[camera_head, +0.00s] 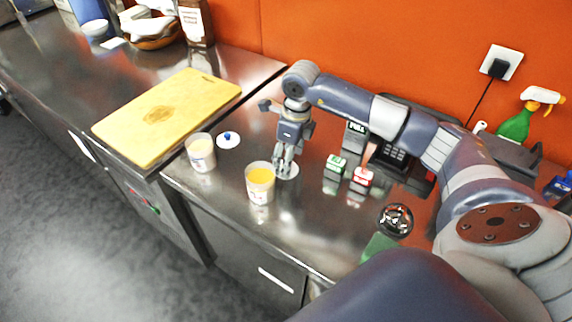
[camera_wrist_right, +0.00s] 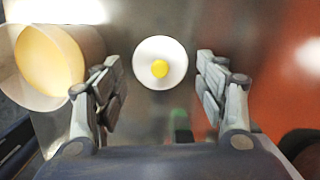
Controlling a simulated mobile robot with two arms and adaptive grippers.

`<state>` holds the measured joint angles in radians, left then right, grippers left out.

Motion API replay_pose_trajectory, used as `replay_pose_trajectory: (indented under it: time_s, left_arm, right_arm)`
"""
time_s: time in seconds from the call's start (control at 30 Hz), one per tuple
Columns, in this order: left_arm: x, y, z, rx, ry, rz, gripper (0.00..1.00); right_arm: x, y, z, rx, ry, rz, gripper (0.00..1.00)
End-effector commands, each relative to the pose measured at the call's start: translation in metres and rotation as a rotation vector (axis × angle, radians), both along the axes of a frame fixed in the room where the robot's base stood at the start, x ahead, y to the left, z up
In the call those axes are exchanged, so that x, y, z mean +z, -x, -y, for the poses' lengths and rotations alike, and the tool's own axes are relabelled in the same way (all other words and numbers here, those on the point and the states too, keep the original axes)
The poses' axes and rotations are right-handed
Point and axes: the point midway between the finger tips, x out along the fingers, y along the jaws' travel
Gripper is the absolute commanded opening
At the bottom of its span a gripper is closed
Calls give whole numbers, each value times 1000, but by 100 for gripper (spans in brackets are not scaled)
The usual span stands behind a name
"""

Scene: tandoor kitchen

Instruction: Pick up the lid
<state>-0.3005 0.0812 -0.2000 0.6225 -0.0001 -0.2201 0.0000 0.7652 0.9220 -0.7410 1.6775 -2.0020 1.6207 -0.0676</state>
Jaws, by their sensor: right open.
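A white round lid with a yellow knob (camera_wrist_right: 160,69) lies flat on the steel counter; its pale disc (camera_head: 288,174) also shows in the head view under my right gripper. My right gripper (camera_head: 284,168) points down over this lid. In the right wrist view its open fingers (camera_wrist_right: 159,82) stand on either side of the lid, with no contact visible. A second white lid with a blue knob (camera_head: 228,140) lies behind the cups, by the cutting board. My left gripper is not in view.
A cup with orange-yellow contents (camera_head: 260,184) stands close left of the gripper; it also shows in the wrist view (camera_wrist_right: 50,62). Another cup (camera_head: 201,153) stands near the wooden board (camera_head: 168,115). Small green (camera_head: 335,167) and red (camera_head: 361,180) containers stand right.

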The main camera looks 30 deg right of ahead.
Motion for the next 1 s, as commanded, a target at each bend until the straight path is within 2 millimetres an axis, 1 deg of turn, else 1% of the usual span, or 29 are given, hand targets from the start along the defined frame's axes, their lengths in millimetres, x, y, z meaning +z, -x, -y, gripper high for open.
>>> replay_pose_trajectory:
  time_s: [0.03, 0.1, 0.2, 0.4, 0.43, 0.47, 0.5, 0.57, 0.67, 0.8, 0.83, 1.0]
  left_arm:
    - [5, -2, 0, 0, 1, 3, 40]
    - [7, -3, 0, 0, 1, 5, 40]
    - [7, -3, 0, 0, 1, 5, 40]
    - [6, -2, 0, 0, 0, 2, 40]
    - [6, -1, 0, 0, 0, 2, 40]
    - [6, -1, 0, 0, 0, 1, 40]
    - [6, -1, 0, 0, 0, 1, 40]
    - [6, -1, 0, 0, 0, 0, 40]
    - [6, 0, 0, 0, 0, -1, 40]
    - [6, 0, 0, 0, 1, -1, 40]
    - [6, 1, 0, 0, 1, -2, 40]
    - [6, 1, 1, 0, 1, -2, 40]
  right_arm:
    - [-6, 0, -1, -1, 0, -4, 66]
    - [-14, -1, -1, -1, -1, -3, 66]
    - [-20, -2, -1, -1, 0, 1, 66]
    - [-22, -3, -1, 0, 1, 2, 66]
    - [-22, -3, -1, 0, 1, 2, 63]
    - [-22, -3, -1, 0, 1, 2, 56]
    - [-22, -3, -1, 0, 1, 2, 47]
    - [-21, -3, -1, 0, 0, 1, 35]
    - [-22, -2, -1, 0, 1, 1, 24]
    - [-22, -2, -1, 0, 1, -2, 5]
    - [-23, -2, -1, 0, 1, -2, 2]
    - [-23, -1, -1, 0, 2, -2, 2]
